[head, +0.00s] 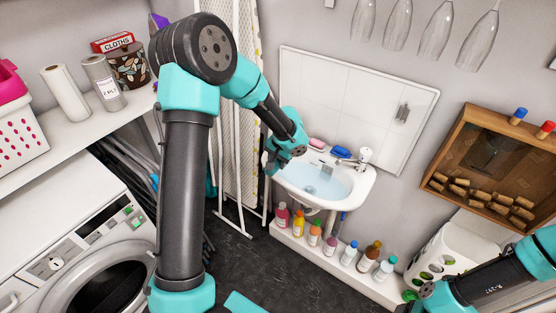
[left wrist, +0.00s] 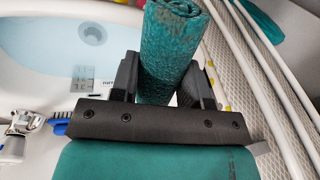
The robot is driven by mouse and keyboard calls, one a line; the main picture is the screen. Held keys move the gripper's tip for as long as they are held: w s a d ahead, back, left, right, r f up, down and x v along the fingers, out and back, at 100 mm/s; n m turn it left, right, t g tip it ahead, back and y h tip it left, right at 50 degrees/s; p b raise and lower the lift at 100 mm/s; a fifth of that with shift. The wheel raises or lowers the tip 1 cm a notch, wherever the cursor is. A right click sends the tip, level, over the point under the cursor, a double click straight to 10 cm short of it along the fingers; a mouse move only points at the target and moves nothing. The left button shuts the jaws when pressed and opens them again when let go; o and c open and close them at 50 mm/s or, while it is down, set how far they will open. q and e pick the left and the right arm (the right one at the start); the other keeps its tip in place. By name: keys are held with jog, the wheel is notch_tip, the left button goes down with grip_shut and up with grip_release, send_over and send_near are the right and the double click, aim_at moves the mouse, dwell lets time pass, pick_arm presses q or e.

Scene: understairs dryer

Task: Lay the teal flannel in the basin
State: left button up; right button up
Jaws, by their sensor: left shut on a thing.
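The teal flannel (left wrist: 172,50) is a rolled, textured cloth held upright between my left gripper's fingers (left wrist: 168,85) in the left wrist view. My left gripper (head: 270,164) is shut on it, just beyond the left edge of the white basin (head: 362,189) in the head view. The basin holds pale blue water and also fills the left of the left wrist view (left wrist: 22,88). The flannel is mostly hidden by the gripper in the head view. My right arm enters at the lower right; its gripper is out of frame.
A tap (head: 364,156), a blue brush (head: 341,152) and a pink soap (head: 317,142) sit along the basin's back rim. Several bottles stand on a ledge (head: 345,272) below. A drying rack (head: 234,215) with white rails stands close left of the basin.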

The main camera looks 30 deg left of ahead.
pick_arm(q)
jog(key=m, duration=0.2)
jog(key=w+r+m, duration=0.1)
jog(key=m, duration=0.1)
jog(key=w+d+m+t, duration=0.1)
jog(key=m, duration=0.1)
jog(key=shift+w+r, duration=0.1)
jog(key=shift+r, duration=0.1)
jog(key=m, duration=0.2)
jog(key=w+r+m, duration=0.1)
jog(key=m, duration=0.1)
jog(key=w+d+m+h, duration=0.1)
jog(key=m, duration=0.1)
jog(key=shift+r+t, duration=0.15)
jog(key=shift+t, duration=0.25)
jog(key=w+d+r+m, duration=0.1)
jog(key=m, duration=0.3)
jog(key=w+r+m+h, duration=0.1)
jog(key=m, duration=0.3)
jog(key=w+d+r+m+h, duration=0.1)
jog(key=m, duration=0.3)
jog(key=shift+w+d+r, duration=0.1)
jog(key=shift+w+d, duration=0.25)
jog(key=shift+w, duration=0.05)
jog(key=shift+f, duration=10.25)
